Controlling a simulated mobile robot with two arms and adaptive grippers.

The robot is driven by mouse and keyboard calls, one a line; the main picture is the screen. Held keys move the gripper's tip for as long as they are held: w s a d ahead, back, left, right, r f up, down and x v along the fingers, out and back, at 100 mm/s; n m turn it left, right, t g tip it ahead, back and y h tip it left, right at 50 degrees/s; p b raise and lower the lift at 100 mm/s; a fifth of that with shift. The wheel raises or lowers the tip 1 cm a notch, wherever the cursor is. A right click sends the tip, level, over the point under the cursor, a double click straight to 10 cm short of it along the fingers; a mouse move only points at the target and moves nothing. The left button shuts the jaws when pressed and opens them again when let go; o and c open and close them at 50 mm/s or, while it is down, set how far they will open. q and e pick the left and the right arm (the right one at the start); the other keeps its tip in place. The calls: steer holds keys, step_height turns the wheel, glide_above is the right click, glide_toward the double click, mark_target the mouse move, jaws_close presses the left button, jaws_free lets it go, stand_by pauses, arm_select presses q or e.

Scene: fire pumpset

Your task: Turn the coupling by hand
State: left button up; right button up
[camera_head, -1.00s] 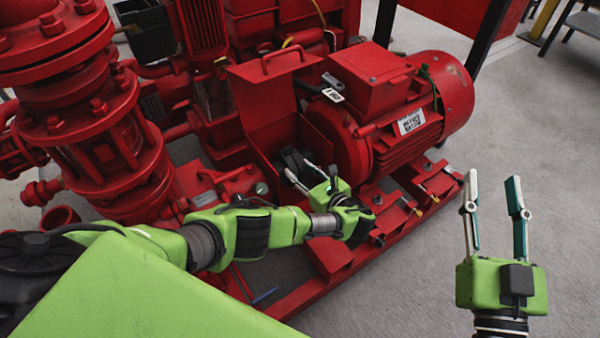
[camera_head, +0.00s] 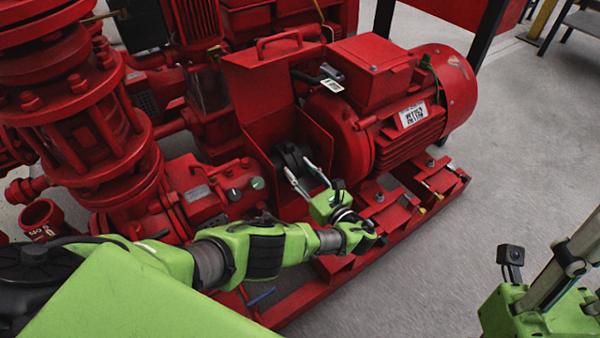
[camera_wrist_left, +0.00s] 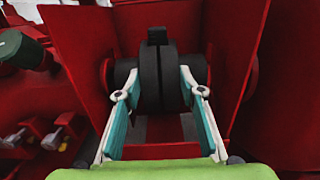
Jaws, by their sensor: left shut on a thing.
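The black coupling (camera_head: 290,157) sits on the shaft between the red pump and the red motor (camera_head: 405,125), inside the opened red guard (camera_head: 258,95). In the left wrist view the coupling (camera_wrist_left: 151,85) is a thick dark disc pair with a dark block on top. My left gripper (camera_head: 302,172) is shut on the coupling, with one finger on each side of its rim in the left wrist view (camera_wrist_left: 160,82). My right gripper (camera_head: 560,270) is at the right edge of the head view, away from the pumpset; its fingertips are cut off.
The guard's red walls (camera_wrist_left: 90,50) stand close on both sides of my left gripper. A large red flanged pump casing (camera_head: 75,110) stands at the left. The red base frame (camera_head: 310,295) runs below my left arm. Grey floor (camera_head: 510,140) is clear at the right.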

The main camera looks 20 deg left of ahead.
arm_select(q)
steer(key=shift+f, duration=0.1)
stand_by(0.5)
steer(key=o, duration=1.1)
steer(key=shift+v, duration=3.75)
